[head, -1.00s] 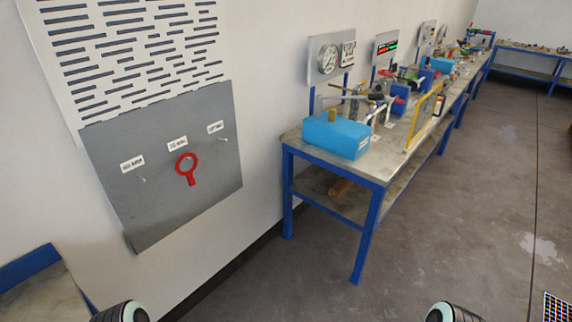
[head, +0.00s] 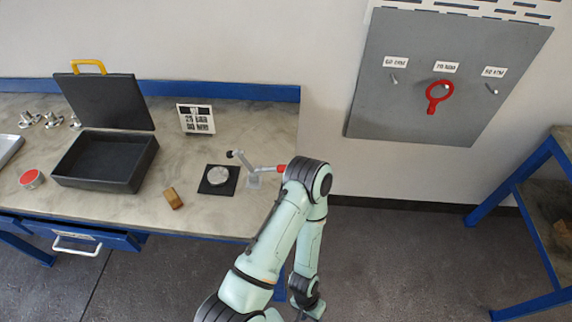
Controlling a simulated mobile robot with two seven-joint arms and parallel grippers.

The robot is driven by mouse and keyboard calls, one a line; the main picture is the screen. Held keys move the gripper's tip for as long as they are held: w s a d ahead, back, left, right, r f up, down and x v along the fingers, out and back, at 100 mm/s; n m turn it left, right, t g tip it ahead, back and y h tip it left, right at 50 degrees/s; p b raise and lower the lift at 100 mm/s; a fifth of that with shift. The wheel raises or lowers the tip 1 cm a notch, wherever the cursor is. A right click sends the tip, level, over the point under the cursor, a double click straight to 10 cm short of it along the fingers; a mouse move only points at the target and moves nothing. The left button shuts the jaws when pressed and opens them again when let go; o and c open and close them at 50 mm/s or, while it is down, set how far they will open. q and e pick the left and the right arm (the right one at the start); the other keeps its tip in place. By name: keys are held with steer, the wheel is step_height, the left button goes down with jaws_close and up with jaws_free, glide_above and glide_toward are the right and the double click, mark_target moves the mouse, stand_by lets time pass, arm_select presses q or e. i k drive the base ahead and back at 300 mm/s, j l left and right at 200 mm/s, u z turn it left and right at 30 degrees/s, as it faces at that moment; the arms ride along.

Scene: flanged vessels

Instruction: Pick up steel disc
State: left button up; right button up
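The steel disc (head: 218,175) is a small round silvery piece. It lies flat on a black square pad (head: 229,188) on the workbench, near the bench's right end. One of my arms, which looks like the left one, rises from the bottom of the head view, bends just right of the bench and folds back down. Its wrist is low in the picture and no fingers can be made out. My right gripper is not in view. Nothing touches the disc.
A small lever fixture (head: 254,179) with a red tip stands right beside the pad. A drawer (head: 80,240) sticks out in front.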

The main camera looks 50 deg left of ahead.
mark_target(218, 177)
steer(key=j+u, duration=0.1)
steer(key=u, duration=0.3)
steer(key=j+u, duration=0.15)
steer(key=u, duration=0.25)
steer(key=k+j+u, duration=0.1)
steer(key=u, duration=0.3)
steer(key=j+u, duration=0.15)
steer(key=u, duration=0.25)
steer(key=k+j+u, duration=0.1)
steer(key=j, duration=0.4)
steer(key=k+u, duration=0.05)
steer(key=k, duration=0.05)
